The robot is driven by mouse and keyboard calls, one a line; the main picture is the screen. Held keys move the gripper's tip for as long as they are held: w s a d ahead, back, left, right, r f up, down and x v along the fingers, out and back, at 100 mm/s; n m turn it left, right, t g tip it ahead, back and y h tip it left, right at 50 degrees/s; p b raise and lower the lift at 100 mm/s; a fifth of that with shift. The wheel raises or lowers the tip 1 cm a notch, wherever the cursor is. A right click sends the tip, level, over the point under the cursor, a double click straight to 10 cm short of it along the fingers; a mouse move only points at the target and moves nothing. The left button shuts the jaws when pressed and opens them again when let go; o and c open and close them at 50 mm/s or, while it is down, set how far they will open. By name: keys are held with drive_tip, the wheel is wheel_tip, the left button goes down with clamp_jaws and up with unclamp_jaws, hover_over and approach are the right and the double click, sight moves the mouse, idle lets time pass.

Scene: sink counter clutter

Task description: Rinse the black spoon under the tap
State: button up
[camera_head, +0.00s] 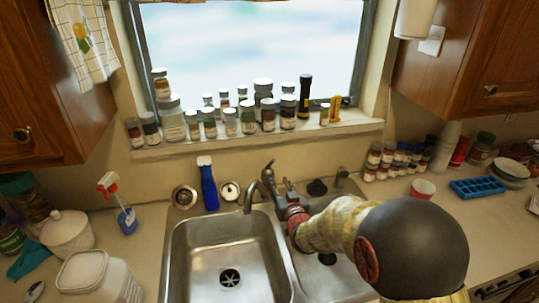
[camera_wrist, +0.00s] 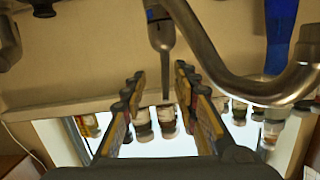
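I cannot make out the black spoon in either view. The metal tap (camera_head: 251,193) stands behind the double sink, its spout over the left basin; the curved spout also shows in the wrist view (camera_wrist: 245,82). My gripper (camera_head: 287,187) is just right of the tap, partly hidden by my arm. In the wrist view my gripper (camera_wrist: 157,82) is open, with a visible gap between its fingers. A slim metal lever (camera_wrist: 162,40) by the tap points into that gap; I see no finger touching it. The left basin (camera_head: 190,262) holds no visible object; my arm covers part of the right basin (camera_head: 312,272).
A blue bottle (camera_head: 208,187) stands left of the tap. A black stopper-like piece (camera_head: 317,187) lies behind the right basin. Jars (camera_head: 247,117) line the windowsill. A red-white cup (camera_head: 423,188) and blue tray (camera_head: 478,187) sit on the right counter.

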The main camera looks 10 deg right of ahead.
sight(273, 161)
drive_tip(key=shift+t, duration=0.9)
drive_tip(key=w+r, duration=0.1)
drive_tip(key=w, duration=0.1)
drive_tip(key=w+r, duration=0.2)
drive_tip(key=w, duration=0.1)
drive_tip(key=w+r, duration=0.1)
drive_tip(key=w, duration=0.2)
drive_tip(key=shift+a+r+b, duration=0.15)
drive_tip(key=shift+b, duration=0.25)
drive_tip(key=c, duration=0.8)
